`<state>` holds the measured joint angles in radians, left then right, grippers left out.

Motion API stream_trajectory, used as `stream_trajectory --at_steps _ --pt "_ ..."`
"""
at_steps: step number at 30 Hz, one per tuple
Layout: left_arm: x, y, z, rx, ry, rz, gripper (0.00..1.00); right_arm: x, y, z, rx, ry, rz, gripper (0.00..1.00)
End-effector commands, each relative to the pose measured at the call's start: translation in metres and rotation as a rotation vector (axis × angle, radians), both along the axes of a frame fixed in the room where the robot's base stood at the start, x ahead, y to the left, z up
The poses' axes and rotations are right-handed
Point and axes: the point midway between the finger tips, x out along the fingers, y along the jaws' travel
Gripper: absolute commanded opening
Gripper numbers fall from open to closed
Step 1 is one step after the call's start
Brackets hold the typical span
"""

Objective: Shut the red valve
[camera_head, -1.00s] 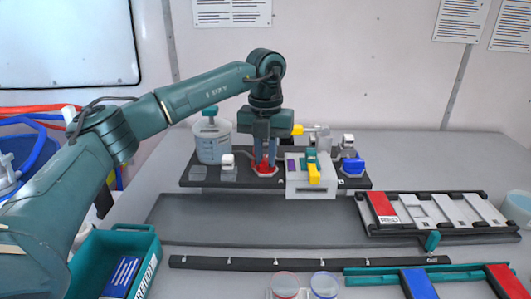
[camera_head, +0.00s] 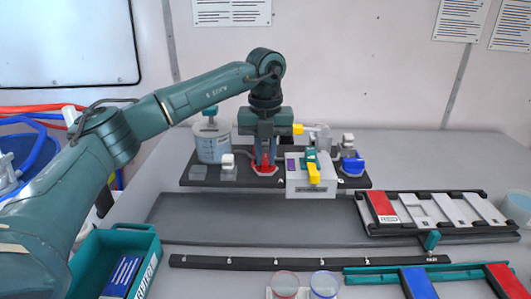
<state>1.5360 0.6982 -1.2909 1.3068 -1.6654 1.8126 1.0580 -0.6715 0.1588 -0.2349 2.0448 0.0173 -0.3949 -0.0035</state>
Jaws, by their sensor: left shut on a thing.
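The red valve (camera_head: 264,167) stands on a dark base plate (camera_head: 212,182) on the table, left of a white and grey block with a yellow handle. My left gripper (camera_head: 265,158) points straight down over the red valve and is shut on it, one finger on each side. The fingers hide part of the valve, so its exact turn angle is hard to tell. My right gripper is not in view.
The block with the yellow handle (camera_head: 314,173) and a blue valve (camera_head: 353,165) stand to the right. A rack with a red card (camera_head: 382,207) lies front right; a teal bin (camera_head: 120,239) is front left.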

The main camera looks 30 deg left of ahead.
Motion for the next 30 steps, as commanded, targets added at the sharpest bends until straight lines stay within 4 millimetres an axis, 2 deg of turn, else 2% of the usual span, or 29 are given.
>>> stream_trajectory --at_steps 1,9,17,23,30 --pt "0.001 0.001 0.001 -0.001 -0.005 0.005 0.17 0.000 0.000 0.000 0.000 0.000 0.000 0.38" --pt "0.000 0.000 0.001 0.000 -0.002 0.002 0.37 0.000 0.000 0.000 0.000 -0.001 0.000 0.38" --pt "0.000 0.000 0.002 0.000 -0.002 0.001 0.37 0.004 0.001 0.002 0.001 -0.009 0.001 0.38" --pt "0.001 -0.001 0.029 0.000 -0.006 0.000 0.37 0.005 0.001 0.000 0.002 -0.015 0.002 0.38" --pt "0.001 0.000 0.084 -0.001 -0.006 0.001 0.37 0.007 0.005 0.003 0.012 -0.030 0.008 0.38"
